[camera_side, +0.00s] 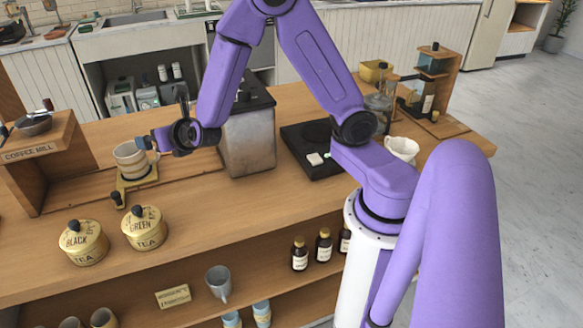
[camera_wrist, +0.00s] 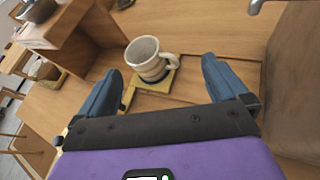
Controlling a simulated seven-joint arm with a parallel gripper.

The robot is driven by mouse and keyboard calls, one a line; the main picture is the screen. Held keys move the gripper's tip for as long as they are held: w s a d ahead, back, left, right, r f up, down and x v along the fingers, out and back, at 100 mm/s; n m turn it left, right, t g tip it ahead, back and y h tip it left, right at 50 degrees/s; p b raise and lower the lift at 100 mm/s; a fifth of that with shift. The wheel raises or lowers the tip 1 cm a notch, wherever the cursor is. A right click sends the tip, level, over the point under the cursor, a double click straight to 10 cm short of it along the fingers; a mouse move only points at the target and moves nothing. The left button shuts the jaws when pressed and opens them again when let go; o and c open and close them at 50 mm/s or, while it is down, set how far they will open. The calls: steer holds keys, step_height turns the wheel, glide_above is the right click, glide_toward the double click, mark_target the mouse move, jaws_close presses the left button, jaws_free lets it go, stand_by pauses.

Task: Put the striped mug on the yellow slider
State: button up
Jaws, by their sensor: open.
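The striped mug (camera_side: 131,160) is pale with brownish bands and stands upright on the yellow slider (camera_side: 124,186) at the left of the counter. In the wrist view the mug (camera_wrist: 148,58) sits on the yellow slider (camera_wrist: 158,86), with its handle to the right. My gripper (camera_side: 147,144) is beside the mug in the side view.
A wooden coffee mill stand (camera_side: 45,150) is left of the mug. A grey metal box (camera_side: 248,140) stands to the right. Bare counter lies between the canisters and the box.

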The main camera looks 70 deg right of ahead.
steer(key=s+a+r+m+g+y, duration=0.1)
steer(key=s+m+g, duration=0.5)
steer(key=s, duration=1.1)
steer(key=s+a+r+m+g+y, duration=0.1)
steer(key=s+m+g+y, duration=0.2)
steer(key=s+m, duration=0.9)
steer(key=s+g, duration=0.3)
steer(key=s, duration=0.3)
steer(key=shift+a, duration=0.15)
